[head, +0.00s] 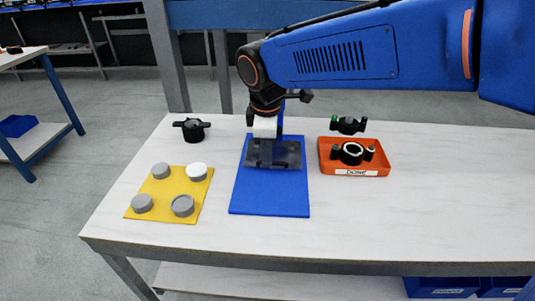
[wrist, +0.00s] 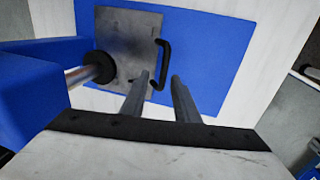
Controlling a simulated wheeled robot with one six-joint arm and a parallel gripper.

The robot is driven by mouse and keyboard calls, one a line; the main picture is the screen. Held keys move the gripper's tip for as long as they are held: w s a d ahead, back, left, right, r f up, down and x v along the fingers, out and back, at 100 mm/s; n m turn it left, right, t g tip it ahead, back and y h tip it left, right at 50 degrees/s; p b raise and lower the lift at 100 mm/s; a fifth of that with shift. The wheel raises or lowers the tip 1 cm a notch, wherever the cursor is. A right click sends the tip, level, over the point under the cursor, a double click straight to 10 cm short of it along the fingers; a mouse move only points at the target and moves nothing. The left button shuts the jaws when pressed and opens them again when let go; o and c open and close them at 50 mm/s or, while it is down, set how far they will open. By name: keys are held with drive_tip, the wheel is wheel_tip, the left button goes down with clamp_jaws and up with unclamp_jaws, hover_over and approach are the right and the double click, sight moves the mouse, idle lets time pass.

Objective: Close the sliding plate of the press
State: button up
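The press has a flat blue base (head: 270,195) on the table, and the base also shows in the wrist view (wrist: 215,50). A grey metal plate (wrist: 125,35) lies over the base, with a black bar handle (wrist: 164,62) along its right edge. In the head view the plate (head: 289,155) is dark and partly covered by my arm's end. My gripper (wrist: 159,75) is open and empty. Its two fingers reach toward the near end of the handle, one on each side in the picture; I cannot tell the height gap. A metal rod with a black collar (wrist: 103,66) stands left of the plate.
A yellow mat (head: 165,212) with several grey and white round caps lies to the left. A black knobbed part (head: 193,130) stands behind it. An orange tray (head: 355,171) with black parts is right of the press. The table's front right is clear.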

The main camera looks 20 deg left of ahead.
wheel_tip(320, 180, up, 16)
drive_tip(key=s, duration=0.3)
drive_tip(key=shift+d, duration=0.35)
drive_tip(key=shift+w+d, duration=0.1)
drive_tip(key=w+d+f+m, duration=0.1)
drive_tip(key=d+f+m, duration=0.3)
drive_tip(key=d, duration=0.9)
drive_tip(key=d+f+m, duration=0.1)
drive_tip(key=d+m, duration=0.4)
drive_tip(key=d, duration=0.9)
drive_tip(key=s+d+f+m+t, duration=0.1)
drive_tip(key=s+d+f+m, duration=0.5)
drive_tip(key=d, duration=0.3)
drive_tip(key=s+d+f+m+t, duration=0.1)
drive_tip(key=s+d+f+m, duration=0.4)
drive_tip(key=d+f, duration=0.3)
drive_tip(key=shift+s+d+f+m+t+h, duration=0.3)
drive_tip(key=shift+s+d+m, duration=0.1)
drive_tip(key=shift+s+d, duration=0.45)
